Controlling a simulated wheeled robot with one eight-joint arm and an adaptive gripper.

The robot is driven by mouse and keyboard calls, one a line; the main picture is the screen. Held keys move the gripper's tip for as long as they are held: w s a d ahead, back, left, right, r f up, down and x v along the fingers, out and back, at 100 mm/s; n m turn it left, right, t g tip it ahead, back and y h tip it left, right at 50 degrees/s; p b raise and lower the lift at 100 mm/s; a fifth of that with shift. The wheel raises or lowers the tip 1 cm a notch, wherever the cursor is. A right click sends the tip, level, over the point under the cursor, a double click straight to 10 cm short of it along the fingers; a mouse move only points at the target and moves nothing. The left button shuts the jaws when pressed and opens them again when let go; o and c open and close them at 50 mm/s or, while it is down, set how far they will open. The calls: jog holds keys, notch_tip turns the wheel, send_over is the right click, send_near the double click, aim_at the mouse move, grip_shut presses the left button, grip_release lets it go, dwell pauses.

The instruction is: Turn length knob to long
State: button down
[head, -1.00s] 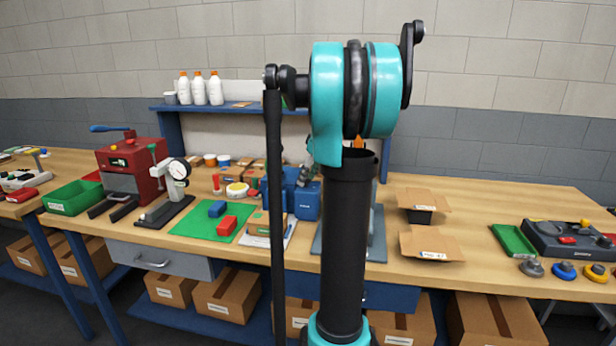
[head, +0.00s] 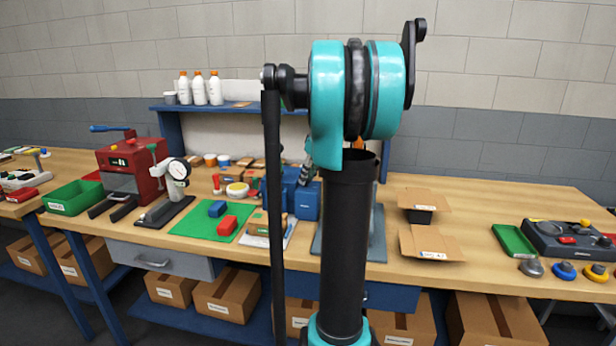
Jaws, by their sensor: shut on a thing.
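A blue machine (head: 305,200) stands on the bench at the middle, partly behind my arm. My gripper (head: 307,168) shows only as a small grey ribbed part just above this machine, left of my black arm tube. Its fingertips are hidden. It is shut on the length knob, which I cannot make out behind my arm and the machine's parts. The knob's setting is not readable from here.
A green mat (head: 188,228) with a blue and a red block lies left of the machine. A dial gauge stand (head: 172,195) and a red press (head: 130,165) stand further left. Open cardboard boxes (head: 433,243) lie right. The bench front there is mostly clear.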

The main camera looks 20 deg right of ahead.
jog(key=m, duration=0.1)
jog(key=m+h, duration=0.1)
jog(key=m, duration=0.1)
jog(key=shift+a+m, duration=0.2)
jog(key=shift+m, duration=0.1)
jog(key=m+h, duration=0.2)
jog(key=m, duration=0.2)
jog(key=shift+a, duration=0.15)
jog(key=m, duration=0.2)
jog(key=m+h, duration=0.1)
jog(key=m, duration=0.1)
jog(key=shift+a+m+h, duration=0.15)
jog(key=shift+m+h, duration=0.15)
jog(key=shift+m, duration=0.1)
jog(key=shift+w+m+g+h, duration=0.1)
jog(key=shift+m+g+h, duration=0.55)
jog(key=shift+m, duration=1.35)
jog(key=c, duration=1.3)
grip_release()
jog(key=shift+o, duration=0.2)
